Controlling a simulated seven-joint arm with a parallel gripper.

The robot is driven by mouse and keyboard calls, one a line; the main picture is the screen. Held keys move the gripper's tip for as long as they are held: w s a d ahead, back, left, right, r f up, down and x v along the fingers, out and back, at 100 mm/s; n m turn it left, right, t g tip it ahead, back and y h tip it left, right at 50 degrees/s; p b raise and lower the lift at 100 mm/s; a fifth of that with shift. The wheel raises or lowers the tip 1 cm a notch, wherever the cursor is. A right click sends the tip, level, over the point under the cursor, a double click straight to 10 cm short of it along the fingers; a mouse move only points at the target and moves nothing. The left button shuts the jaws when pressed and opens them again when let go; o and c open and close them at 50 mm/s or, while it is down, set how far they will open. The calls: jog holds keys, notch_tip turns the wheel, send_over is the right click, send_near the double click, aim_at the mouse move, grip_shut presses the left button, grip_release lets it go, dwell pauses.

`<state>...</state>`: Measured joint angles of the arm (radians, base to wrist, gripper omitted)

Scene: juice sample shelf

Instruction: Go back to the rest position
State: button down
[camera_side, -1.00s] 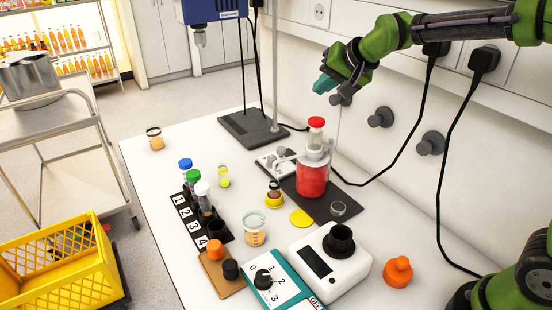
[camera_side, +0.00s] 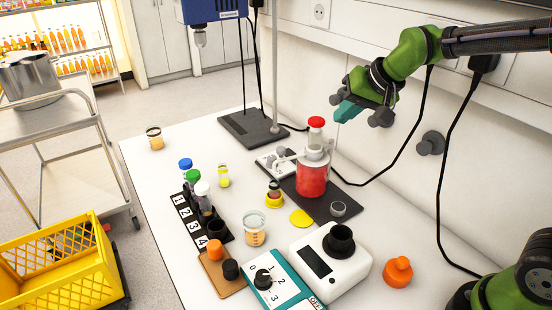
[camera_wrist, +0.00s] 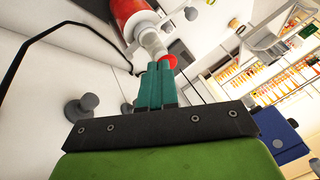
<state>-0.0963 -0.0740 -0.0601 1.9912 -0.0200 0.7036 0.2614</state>
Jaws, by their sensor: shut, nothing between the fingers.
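My gripper (camera_side: 347,112) is in the air above the bench, to the right of the red bottle (camera_side: 312,178) and a little higher than its red cap. Its teal fingers are shut with nothing between them. In the wrist view the gripper (camera_wrist: 160,66) shows its two fingers side by side. The red bottle also shows in the wrist view (camera_wrist: 130,12), beyond the fingertips. A gap separates the gripper from the bottle in the side view.
A white device with a black cup (camera_side: 335,265), an orange flask (camera_side: 397,272), a rack of capped tubes (camera_side: 183,214) and a beaker (camera_side: 254,230) stand on the bench. Wall knobs (camera_side: 431,144) and black cables are near my arm. A stand (camera_side: 253,130) is at the back.

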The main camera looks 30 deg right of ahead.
jog(key=s+f+n, duration=0.1)
jog(key=s, duration=1.7)
jog(key=shift+s+n+y, duration=0.3)
jog(key=shift+n, duration=0.1)
